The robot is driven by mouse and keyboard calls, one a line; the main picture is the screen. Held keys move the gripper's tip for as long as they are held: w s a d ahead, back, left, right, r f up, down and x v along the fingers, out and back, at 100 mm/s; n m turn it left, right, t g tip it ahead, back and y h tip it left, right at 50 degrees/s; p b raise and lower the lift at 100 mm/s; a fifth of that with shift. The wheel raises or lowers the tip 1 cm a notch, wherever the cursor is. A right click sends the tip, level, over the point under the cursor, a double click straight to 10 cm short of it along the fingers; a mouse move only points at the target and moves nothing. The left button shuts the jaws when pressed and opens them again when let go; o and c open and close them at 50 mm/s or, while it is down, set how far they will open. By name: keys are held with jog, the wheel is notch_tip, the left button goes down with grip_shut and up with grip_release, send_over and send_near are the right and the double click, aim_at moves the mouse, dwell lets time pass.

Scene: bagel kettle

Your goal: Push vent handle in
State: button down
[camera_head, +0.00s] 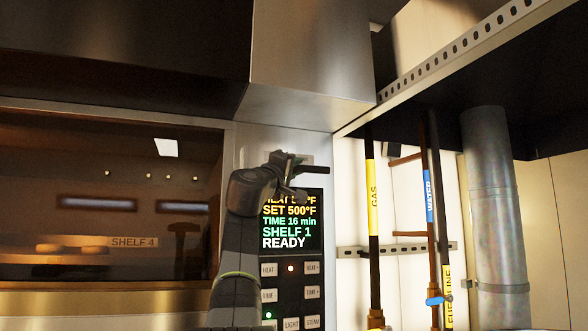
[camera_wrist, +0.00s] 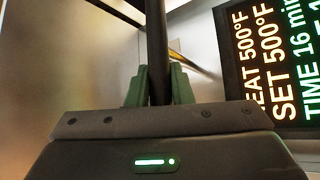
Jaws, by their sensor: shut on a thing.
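The vent handle (camera_head: 313,169) is a dark rod standing out above the oven's display. In the wrist view the dark rod (camera_wrist: 156,40) runs up from between my two green fingers. My gripper (camera_wrist: 159,82) is shut on this rod. In the head view my gripper (camera_head: 288,168) is at the left part of the handle, and the rod's free end sticks out to the right. My arm partly hides the handle's mount. How far the handle stands out from the wall cannot be told.
The lit display (camera_head: 291,222) and button panel (camera_head: 291,290) sit just below my gripper. The oven window (camera_head: 110,200) is to the left. A steel hood (camera_head: 305,80) overhangs above. A yellow gas pipe (camera_head: 373,200) and blue-labelled water pipe (camera_head: 428,195) stand to the right.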

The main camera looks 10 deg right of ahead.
jog(key=shift+w+a+r+p, duration=0.1)
jog(key=shift+w+r+p, duration=0.05)
jog(key=shift+w+p, duration=0.2)
jog(key=w+a+p, duration=0.1)
jog(key=w+p, duration=0.1)
jog(key=w, duration=0.4)
jog(key=shift+a, duration=0.15)
jog(key=c, duration=1.5)
grip_release()
jog(key=shift+w, duration=0.1)
jog(key=shift+o, duration=1)
jog(key=shift+w, duration=0.25)
jog(key=shift+s, duration=0.15)
jog(key=shift+f, duration=0.25)
